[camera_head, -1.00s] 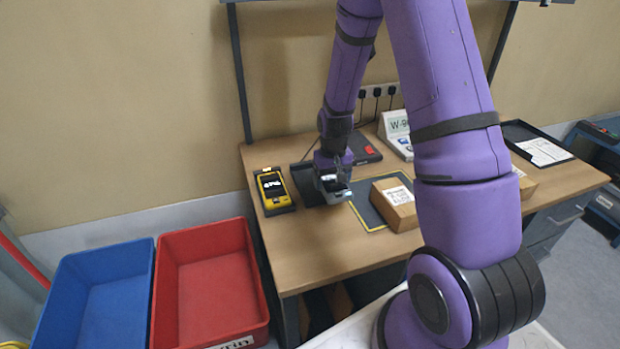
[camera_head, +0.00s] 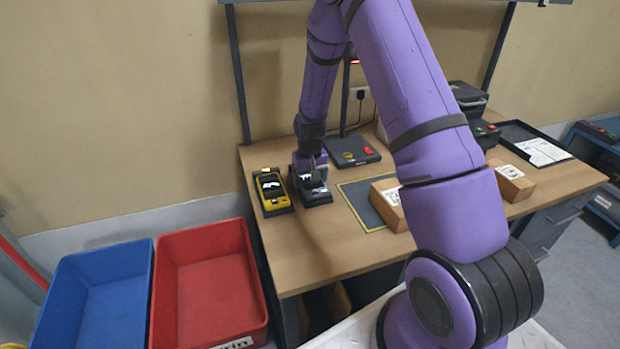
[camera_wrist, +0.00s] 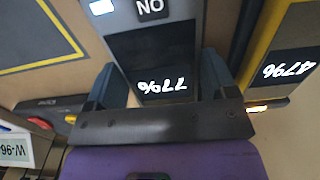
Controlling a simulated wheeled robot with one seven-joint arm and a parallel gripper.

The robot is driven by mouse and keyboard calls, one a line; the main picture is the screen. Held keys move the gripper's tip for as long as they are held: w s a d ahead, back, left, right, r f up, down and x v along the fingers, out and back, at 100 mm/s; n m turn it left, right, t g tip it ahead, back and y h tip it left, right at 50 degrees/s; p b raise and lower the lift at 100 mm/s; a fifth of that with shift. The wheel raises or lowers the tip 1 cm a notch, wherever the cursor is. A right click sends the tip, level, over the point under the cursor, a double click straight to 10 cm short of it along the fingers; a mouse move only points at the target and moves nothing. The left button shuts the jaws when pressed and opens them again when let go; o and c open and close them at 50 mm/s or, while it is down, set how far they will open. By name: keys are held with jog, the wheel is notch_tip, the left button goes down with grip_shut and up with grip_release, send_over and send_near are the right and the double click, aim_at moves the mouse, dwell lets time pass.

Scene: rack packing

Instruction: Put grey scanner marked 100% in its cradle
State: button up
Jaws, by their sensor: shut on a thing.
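My gripper (camera_head: 308,172) is at the left rear of the desk, its two fingers on either side of a grey scanner (camera_wrist: 152,60). The scanner's dark screen shows upside-down digits that read as 77%, not 100%. A dark cradle (camera_head: 318,198) is directly under my gripper in the head view. I cannot tell whether the scanner is fully seated in it. A yellow scanner (camera_head: 268,184) lies in a dark holder just left of it; its screen reads 47% upside down in the wrist view (camera_wrist: 290,68).
A yellow-outlined dark mat (camera_head: 352,195) and cardboard boxes (camera_head: 388,207) are to the right. A dark base with red and yellow buttons (camera_head: 352,150) stands behind. Blue (camera_head: 62,300) and red (camera_head: 166,300) bins are left of the desk. The desk's front left is clear.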

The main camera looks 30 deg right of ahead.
jog(key=shift+f, duration=0.1)
jog(key=o, duration=1)
jog(key=s+a+r+t, duration=0.1)
jog(key=s+r, duration=0.2)
jog(key=r, duration=0.9)
jog(key=s+a+r, duration=0.2)
jog(key=r, duration=1)
jog(key=s+a+r+t, duration=0.1)
jog(key=s+a+r, duration=0.1)
jog(key=s+r, duration=0.3)
jog(key=s+a+r+n+t, duration=0.1)
jog(key=s+r, duration=0.4)
jog(key=s, duration=0.9)
jog(key=s+a+r+n+t, duration=0.1)
jog(key=s+a+r+t, duration=0.1)
jog(key=s+r, duration=0.3)
jog(key=shift+s+a+r, duration=0.3)
jog(key=shift+s, duration=2)
